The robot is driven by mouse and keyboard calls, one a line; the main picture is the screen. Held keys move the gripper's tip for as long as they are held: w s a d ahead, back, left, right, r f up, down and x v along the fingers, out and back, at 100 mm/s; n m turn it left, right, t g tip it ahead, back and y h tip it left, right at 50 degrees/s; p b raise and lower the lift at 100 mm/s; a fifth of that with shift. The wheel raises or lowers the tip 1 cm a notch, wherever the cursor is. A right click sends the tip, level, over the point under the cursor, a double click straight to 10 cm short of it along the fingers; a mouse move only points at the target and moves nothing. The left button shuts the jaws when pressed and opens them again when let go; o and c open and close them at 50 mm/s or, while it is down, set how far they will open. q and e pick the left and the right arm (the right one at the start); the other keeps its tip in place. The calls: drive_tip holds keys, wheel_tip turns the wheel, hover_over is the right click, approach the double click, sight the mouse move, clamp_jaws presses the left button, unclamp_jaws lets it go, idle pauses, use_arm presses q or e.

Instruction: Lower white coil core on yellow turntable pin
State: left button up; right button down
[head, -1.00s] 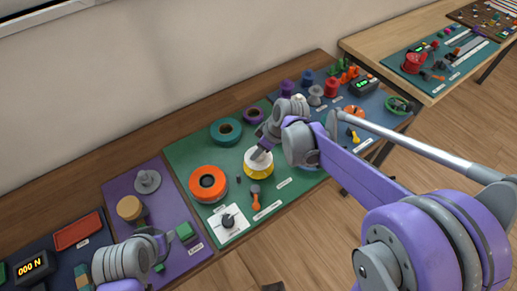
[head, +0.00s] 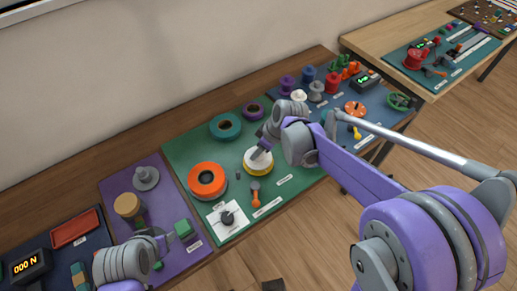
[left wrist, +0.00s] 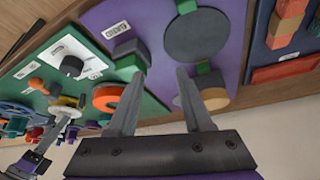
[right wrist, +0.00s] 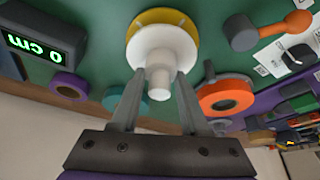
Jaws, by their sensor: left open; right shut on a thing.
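The white coil core (right wrist: 162,48) has a round flange and a stem toward my right gripper (right wrist: 160,77), whose fingers are shut on the stem. In the right wrist view the yellow turntable (right wrist: 160,17) lies behind the flange, its rim showing on the far side. In the head view the core (head: 254,158) is right over the yellow turntable (head: 259,171). The pin is hidden; I cannot tell whether the core touches the turntable. My left gripper (left wrist: 160,76) is open and empty over the purple mat; its wrist shows at the head view's lower left.
An orange ring (head: 207,180) stands left of the turntable, with a teal ring (head: 225,127) behind. An orange-handled tool (head: 255,194) and a white card with a dark knob (head: 228,217) lie in front. A green block (head: 184,229) is near my left gripper.

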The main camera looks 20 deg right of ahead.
use_arm(q)
drive_tip(key=shift+f, duration=0.1)
use_arm(e)
drive_tip(key=shift+f, duration=0.1)
use_arm(q)
drive_tip(key=shift+s+f+b, duration=0.2)
drive_tip(key=shift+f+b, duration=0.4)
use_arm(e)
drive_tip(key=shift+f, duration=0.8)
drive_tip(key=shift+c, duration=1.6)
unclamp_jaws()
drive_tip(key=shift+r, duration=0.1)
use_arm(q)
drive_tip(key=shift+r, duration=0.1)
use_arm(e)
drive_tip(key=shift+r+p, duration=2.45)
drive_tip(key=shift+r, duration=1.6)
use_arm(q)
wheel_tip(320, 180, up, 6)
drive_tip(key=w, duration=0.2)
